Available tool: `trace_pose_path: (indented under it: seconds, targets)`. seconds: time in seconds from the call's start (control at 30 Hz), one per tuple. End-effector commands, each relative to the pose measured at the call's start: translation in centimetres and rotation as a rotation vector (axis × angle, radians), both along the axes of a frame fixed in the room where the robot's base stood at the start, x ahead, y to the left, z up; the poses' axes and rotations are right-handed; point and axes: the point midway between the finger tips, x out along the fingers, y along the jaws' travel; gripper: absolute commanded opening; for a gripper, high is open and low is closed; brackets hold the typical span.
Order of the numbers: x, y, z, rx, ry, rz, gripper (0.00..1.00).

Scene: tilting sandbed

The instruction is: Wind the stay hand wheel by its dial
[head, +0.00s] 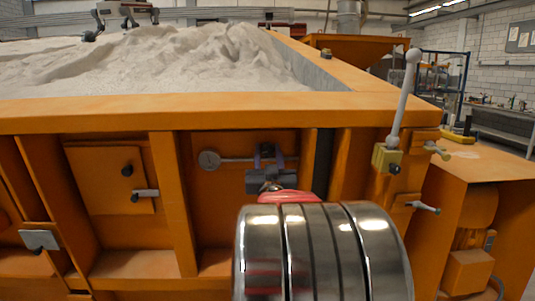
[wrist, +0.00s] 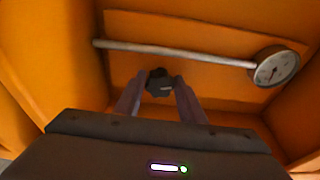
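A round dial (wrist: 276,67) with a pale face and a needle sits at the right in the wrist view, at the end of a grey rod (wrist: 175,52). In the head view the disc (head: 209,160) and its rod lie in an orange recess, left of my gripper (head: 268,160). A dark faceted knob (wrist: 159,83) shows between the fingertips of my gripper (wrist: 160,88) in the wrist view. The fingers stand apart on either side of it; contact is not clear. No full wheel rim can be made out. My wrist hides part of the recess in the head view.
A lever with a ball top (head: 412,56) stands on the right corner post. A panel with a black knob and handle (head: 145,194) is left of the recess. Orange ribs (head: 172,200) bound the recess. Sand (head: 170,65) fills the bed above.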

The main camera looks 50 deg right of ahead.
Motion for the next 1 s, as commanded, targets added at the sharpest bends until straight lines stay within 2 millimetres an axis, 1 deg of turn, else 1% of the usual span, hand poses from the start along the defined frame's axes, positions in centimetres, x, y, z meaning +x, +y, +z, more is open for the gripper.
trace_pose_path:
  seconds: [0.03, 0.2, 0.57, 0.77, 1.0]
  targets:
    - [0.0, 0.0, 0.0, 0.0, 0.0, 0.0, 0.4]
    - [0.0, 0.0, 0.0, 0.0, 0.0, 0.0, 0.52]
    - [-0.2, 0.2, -0.1, 0.0, -0.001, -0.001, 0.52]
    - [-1.4, 1.5, -0.8, 0.001, 0.0, -0.001, 0.52]
    - [-3.6, 4.0, -2.2, 0.0, 0.0, -0.001, 0.52]
